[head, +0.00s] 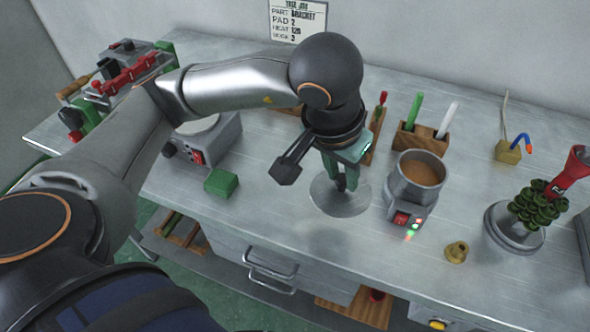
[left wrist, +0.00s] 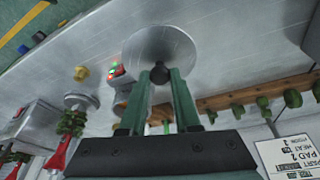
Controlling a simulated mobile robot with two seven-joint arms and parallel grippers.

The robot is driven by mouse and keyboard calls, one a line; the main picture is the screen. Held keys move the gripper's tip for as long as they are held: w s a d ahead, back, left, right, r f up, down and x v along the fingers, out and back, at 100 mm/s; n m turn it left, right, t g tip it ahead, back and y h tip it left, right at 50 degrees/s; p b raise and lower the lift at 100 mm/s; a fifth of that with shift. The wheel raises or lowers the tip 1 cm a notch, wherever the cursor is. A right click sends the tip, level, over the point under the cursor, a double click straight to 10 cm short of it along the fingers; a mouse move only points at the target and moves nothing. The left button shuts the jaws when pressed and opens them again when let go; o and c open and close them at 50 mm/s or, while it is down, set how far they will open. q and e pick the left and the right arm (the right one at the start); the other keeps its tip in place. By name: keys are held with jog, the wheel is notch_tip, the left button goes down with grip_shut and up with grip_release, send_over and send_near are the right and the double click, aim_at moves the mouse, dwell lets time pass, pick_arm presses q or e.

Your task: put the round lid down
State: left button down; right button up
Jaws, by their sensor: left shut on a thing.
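The round lid (head: 338,200) is a thin grey disc, seen left of the wax pot in the head view. It also shows in the left wrist view (left wrist: 150,48), with its dark knob (left wrist: 160,74) between the fingertips. My left gripper (head: 342,184) points down and is shut on the knob; its green fingers also show in the left wrist view (left wrist: 160,78). I cannot tell whether the lid touches the bench or hangs just above it. The wax pot (head: 396,190) is open and shows brown wax. My right gripper is not in view.
A green block (head: 221,182) lies on the metal bench (head: 290,222) left of the lid. A wooden holder (head: 430,145) with green and white sticks stands behind the pot. A brass piece (head: 456,252) and a stand with green pieces (head: 515,245) are at right. Bench in front is clear.

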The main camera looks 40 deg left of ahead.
aim_at(342, 198)
pick_arm(q)
jog(key=r, duration=0.1)
jog(key=s+d+r, duration=0.1)
jog(key=shift+r+m, duration=0.35)
jog(key=shift+m, duration=0.05)
jog(key=shift+a, duration=0.3)
jog(key=w+a+f, duration=0.1)
jog(key=a+f, duration=0.2)
jog(key=a, duration=0.1)
jog(key=w+a+f+b, duration=0.1)
jog(key=w+a+f, duration=0.1)
jog(key=a+f, duration=0.1)
jog(key=w+a+f+b, duration=0.1)
jog(key=w+a+f, duration=0.1)
jog(key=a+f, duration=0.1)
jog(key=shift+w+a+f, duration=0.1)
jog(key=shift+a, duration=0.75)
jog(key=shift+w+a+f, duration=0.1)
jog(key=shift+f, duration=1.55)
jog(key=shift+f, duration=0.15)
jog(key=c, duration=0.6)
grip_release()
